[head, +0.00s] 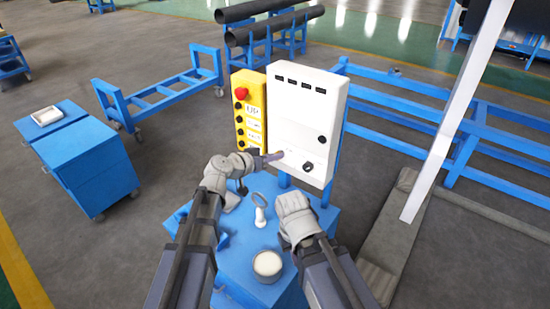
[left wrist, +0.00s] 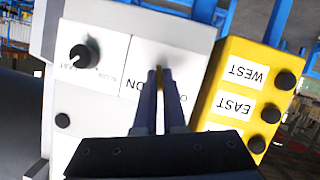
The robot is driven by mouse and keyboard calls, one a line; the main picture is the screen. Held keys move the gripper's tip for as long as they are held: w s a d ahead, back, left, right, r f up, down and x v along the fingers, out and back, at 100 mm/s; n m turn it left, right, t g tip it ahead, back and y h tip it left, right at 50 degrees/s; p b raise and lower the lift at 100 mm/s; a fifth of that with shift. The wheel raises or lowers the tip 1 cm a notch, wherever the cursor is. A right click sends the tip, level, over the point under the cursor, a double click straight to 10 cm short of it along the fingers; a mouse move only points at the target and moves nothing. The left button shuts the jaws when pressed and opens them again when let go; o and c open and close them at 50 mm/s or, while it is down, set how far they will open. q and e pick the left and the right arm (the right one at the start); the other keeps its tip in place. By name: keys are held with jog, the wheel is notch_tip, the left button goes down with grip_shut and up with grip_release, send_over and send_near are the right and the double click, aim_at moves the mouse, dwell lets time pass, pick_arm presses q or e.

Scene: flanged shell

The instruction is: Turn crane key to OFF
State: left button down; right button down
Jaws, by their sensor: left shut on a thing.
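The white control box (head: 305,115) stands upright at the centre of the head view, and its face also fills much of the left wrist view (left wrist: 95,95). My left gripper (head: 279,155) reaches the lower left of that face. In the left wrist view its dark fingers (left wrist: 159,72) are shut on a thin brassy piece between the tips, seemingly the crane key, mostly hidden. A white label with upside-down lettering, "ON" partly readable, lies behind the fingers. My right gripper (head: 294,207) is over the blue cart, its fingers not clear.
A yellow pendant (head: 239,107) with black buttons and a red knob hangs left of the box. A black rotary knob (head: 308,167) is right of my left gripper. The blue cart (head: 235,270) holds a round tub (head: 267,264) and a ring-topped white item (head: 260,215).

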pick_arm(q)
jog(key=shift+a+f+n+g+h+b, duration=0.15)
jog(key=shift+n+g+h+b, duration=0.35)
jog(key=shift+n+h+b, duration=0.75)
jog(key=shift+n+p, duration=0.35)
jog(key=shift+n, duration=0.1)
jog(key=c, duration=1)
grip_release()
jog(key=shift+y, duration=0.25)
jog(key=p+v, duration=0.2)
jog(key=v, duration=0.5)
jog(key=shift+s+a, duration=0.2)
jog(key=shift+a, duration=0.15)
